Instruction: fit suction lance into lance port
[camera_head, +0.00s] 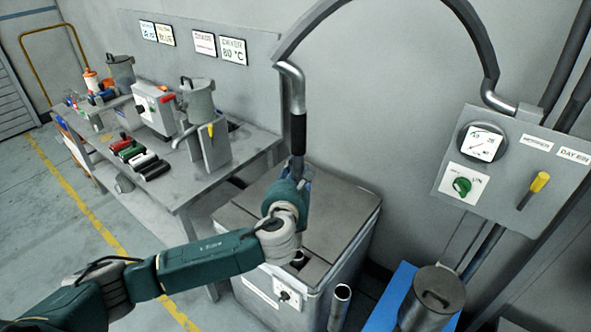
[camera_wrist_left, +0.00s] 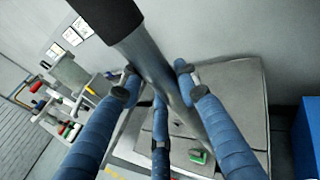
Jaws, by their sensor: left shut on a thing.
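The suction lance (camera_head: 298,134) is upright, with a silver bent top, a black grip and a metal tube. My left gripper (camera_head: 301,180) is shut on the lance tube below the black grip, above the grey bin (camera_head: 336,232). In the left wrist view the blue fingers (camera_wrist_left: 157,76) close around the tube (camera_wrist_left: 172,88), which runs down over the bin lid. The lance's lower end is hidden by my arm in the head view. A dark opening (camera_head: 298,263) shows at the bin's near top edge; I cannot tell whether it is the lance port. My right gripper is out of view.
A grey hose (camera_head: 459,12) arches from the lance top to a wall panel (camera_head: 514,165). An open upright pipe (camera_head: 342,293) stands beside the bin. A lidded pot (camera_head: 432,297) is at lower right. A cluttered bench (camera_head: 232,167) stands at left.

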